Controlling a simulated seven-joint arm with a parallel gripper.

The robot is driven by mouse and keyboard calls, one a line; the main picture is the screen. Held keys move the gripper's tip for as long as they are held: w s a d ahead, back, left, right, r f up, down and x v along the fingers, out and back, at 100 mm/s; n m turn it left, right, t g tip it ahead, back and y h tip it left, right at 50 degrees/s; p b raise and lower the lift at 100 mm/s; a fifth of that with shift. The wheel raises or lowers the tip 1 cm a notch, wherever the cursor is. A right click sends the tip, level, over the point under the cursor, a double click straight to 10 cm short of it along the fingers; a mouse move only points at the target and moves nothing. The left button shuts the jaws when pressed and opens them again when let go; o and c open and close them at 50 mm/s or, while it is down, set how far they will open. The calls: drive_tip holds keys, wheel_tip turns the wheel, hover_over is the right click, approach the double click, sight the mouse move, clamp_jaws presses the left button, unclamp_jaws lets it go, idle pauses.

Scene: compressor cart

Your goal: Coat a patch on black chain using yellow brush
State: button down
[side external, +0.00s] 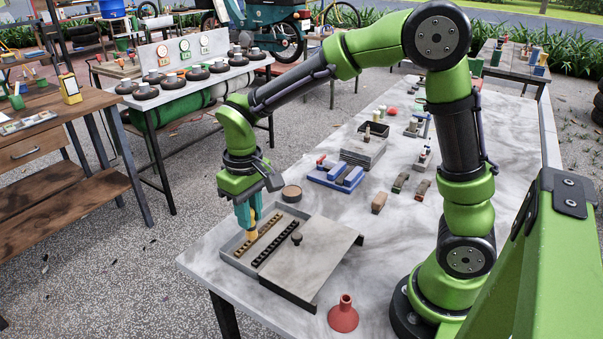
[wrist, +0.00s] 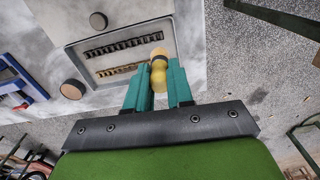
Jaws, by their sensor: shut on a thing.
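My gripper (side external: 250,222) is shut on the yellow brush (wrist: 158,75), which also shows between the teal fingers in the side view (side external: 252,234). The brush points down over the near-left end of a shallow grey tray (side external: 235,246). The black chain (side external: 282,240) lies straight in the tray, beside a brass-coloured chain (side external: 262,235). In the wrist view the brush's brown tip is near the right end of the brass chain (wrist: 120,70), with the black chain (wrist: 120,46) just beyond. I cannot tell whether the tip touches anything.
A round brown-topped tin (side external: 291,193) stands behind the tray. A blue holder (side external: 336,177) is farther back. A red funnel-shaped vessel (side external: 343,316) stands near the front edge.

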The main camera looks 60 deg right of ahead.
sight(253, 238)
drive_tip(key=shift+f, duration=0.1)
drive_tip(key=shift+f, duration=3.4)
drive_tip(key=shift+d+f, duration=0.45)
drive_tip(key=shift+d, duration=7.25)
drive_tip(key=shift+a, duration=7.65)
drive_tip(key=shift+a+r, duration=0.1)
drive_tip(key=shift+r, duration=3.9)
